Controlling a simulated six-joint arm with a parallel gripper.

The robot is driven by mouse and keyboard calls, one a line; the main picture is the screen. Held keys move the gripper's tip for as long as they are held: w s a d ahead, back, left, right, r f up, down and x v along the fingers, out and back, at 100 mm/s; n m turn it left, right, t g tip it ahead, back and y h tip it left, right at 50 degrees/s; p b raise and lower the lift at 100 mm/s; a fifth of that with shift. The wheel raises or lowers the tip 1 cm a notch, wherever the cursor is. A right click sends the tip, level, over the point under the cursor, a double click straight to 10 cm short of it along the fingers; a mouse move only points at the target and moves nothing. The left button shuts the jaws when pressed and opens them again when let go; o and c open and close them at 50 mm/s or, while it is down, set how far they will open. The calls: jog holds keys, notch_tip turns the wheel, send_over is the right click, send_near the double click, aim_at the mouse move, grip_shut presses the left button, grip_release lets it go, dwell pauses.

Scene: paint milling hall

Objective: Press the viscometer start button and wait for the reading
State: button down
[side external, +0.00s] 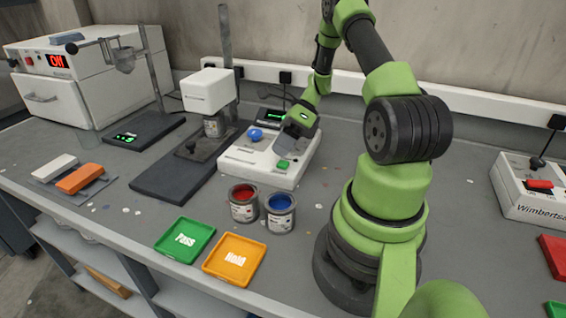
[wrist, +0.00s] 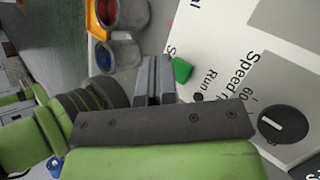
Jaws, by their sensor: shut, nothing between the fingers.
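A white control box (side external: 258,166) stands on the bench in the side external view. A green button (side external: 283,164) is near its front right edge, with a blue round part (side external: 255,134) farther back. In the wrist view the green button (wrist: 182,70) lies beside the word "Run", and a dark dial (wrist: 284,125) is marked "60". My gripper (side external: 287,145) is shut and empty, low over the box just behind the button. Its fingers (wrist: 155,67) show close beside the button; I cannot tell whether they touch it.
Open red (side external: 243,203) and blue (side external: 280,213) paint cans stand close in front of the box. A green "Pass" tray (side external: 185,240) and orange "Hold" tray (side external: 234,260) lie at the front edge. A small dark display (side external: 271,117) with green lettering is behind the box.

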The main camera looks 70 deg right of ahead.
aim_at(282, 162)
jog(key=shift+f, duration=0.1)
jog(key=shift+f, duration=0.3)
jog(key=shift+f, duration=0.45)
dwell(0.6)
dwell(0.4)
jog(key=shift+r, duration=0.9)
jog(key=shift+r, duration=2.5)
